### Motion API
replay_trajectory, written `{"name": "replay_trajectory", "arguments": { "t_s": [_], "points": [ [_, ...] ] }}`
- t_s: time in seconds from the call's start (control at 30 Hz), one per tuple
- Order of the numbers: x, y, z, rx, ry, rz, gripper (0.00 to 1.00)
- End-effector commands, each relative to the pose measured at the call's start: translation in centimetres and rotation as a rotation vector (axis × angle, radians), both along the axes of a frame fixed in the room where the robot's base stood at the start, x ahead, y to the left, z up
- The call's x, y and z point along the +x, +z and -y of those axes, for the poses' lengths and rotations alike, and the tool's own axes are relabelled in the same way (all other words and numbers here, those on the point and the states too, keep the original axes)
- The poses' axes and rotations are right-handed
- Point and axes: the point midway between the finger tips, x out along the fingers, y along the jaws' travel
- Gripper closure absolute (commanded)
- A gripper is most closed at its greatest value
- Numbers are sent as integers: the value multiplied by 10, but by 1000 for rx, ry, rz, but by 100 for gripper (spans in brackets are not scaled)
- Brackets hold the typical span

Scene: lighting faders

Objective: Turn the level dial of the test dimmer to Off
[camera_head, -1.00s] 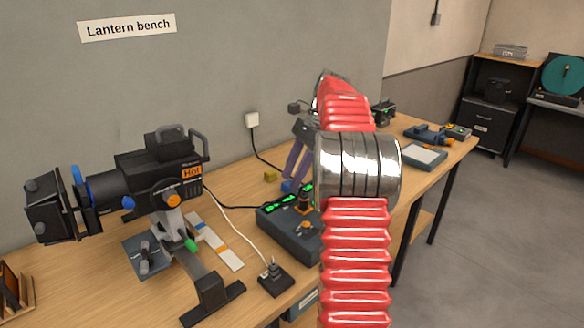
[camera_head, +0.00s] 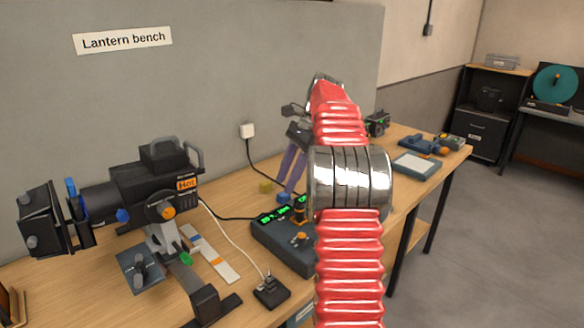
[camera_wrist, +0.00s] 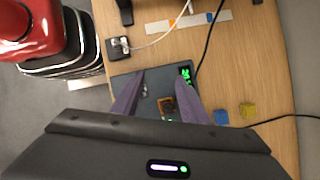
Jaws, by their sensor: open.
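The test dimmer is a dark grey box (camera_head: 270,240) on the bench, right of the lantern, with green lit displays along its back edge. An orange and black dial (camera_head: 299,212) stands on it, with a smaller orange knob (camera_head: 299,238) nearer the front. In the wrist view the dial (camera_wrist: 167,106) lies between my fingers, seen from above. My gripper (camera_head: 284,193) is open, its purple fingers pointing down behind the dial in the head view. The wrist view also shows my gripper (camera_wrist: 162,80). I cannot tell whether a finger touches the dial. My red arm hides the dimmer's right side.
A black lantern marked Hot (camera_head: 150,185) stands at left. A tray (camera_head: 416,165) lies farther right.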

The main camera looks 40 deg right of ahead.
Motion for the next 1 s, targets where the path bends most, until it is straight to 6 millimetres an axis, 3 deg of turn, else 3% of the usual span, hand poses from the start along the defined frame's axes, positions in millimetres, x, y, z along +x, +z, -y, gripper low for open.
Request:
{"name": "replay_trajectory", "arguments": {
  "t_s": [0.7,1.0],
  "points": [
    [-7,57,26,-1,0,1,60],
    [-9,64,29,0,-1,0,60]
  ]
}}
